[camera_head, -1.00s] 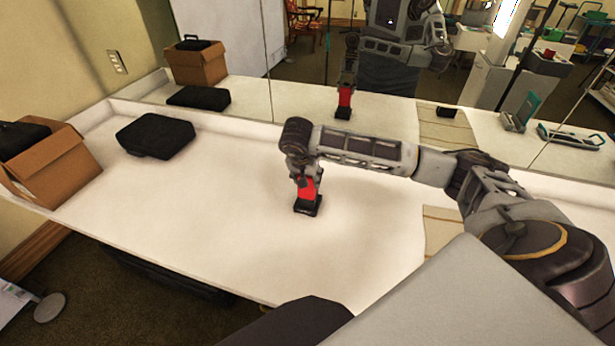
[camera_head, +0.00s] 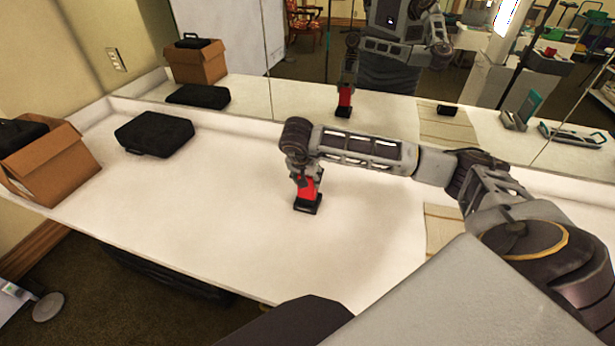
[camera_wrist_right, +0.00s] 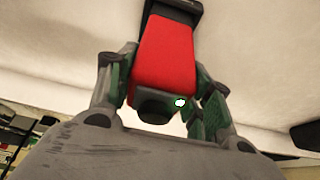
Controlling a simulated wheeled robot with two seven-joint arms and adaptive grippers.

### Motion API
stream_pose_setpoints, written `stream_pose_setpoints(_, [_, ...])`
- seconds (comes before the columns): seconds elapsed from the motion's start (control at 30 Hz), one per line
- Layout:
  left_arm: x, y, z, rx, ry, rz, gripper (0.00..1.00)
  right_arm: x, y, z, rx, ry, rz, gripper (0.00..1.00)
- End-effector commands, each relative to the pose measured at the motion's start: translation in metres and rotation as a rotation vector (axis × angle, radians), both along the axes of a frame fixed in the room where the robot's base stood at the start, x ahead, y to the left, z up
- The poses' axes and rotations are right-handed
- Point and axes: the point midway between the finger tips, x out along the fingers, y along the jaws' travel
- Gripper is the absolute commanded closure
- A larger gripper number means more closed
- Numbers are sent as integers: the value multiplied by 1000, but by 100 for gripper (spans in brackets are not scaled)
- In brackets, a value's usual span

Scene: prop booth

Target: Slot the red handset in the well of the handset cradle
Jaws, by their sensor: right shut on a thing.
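The red handset (camera_head: 307,188) stands nearly upright over the white tabletop, left of my right forearm. My right gripper (camera_head: 303,174) points down and is shut on its upper part. In the right wrist view the red body (camera_wrist_right: 167,60) sits between the green-padded fingers of my gripper (camera_wrist_right: 158,90), its dark end toward the camera. A wider black base (camera_head: 308,206) is at the handset's lower end and shows in the wrist view too (camera_wrist_right: 184,8). I cannot tell whether this base is the handset cradle or part of the handset. My left gripper is out of view.
A black case (camera_head: 155,133) lies at the back left, beside an open cardboard box (camera_head: 55,165). A mirror (camera_head: 300,70) lines the back edge; it reflects a small black block (camera_head: 447,110) on a beige mat. The real mat (camera_head: 442,222) is partly behind my arm. The table around the handset is clear.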

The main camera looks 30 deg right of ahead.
Motion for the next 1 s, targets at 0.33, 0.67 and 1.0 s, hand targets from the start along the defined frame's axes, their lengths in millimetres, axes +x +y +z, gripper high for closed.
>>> stream_pose_setpoints(0.33, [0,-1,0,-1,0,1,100,0,0,1,0,-2,-1,100])
stream_pose_setpoints(0.67, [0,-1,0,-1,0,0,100,0,0,0,0,0,0,24])
stream_pose_setpoints(1.0, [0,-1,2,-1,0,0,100,0,0,3,0,0,0,24])
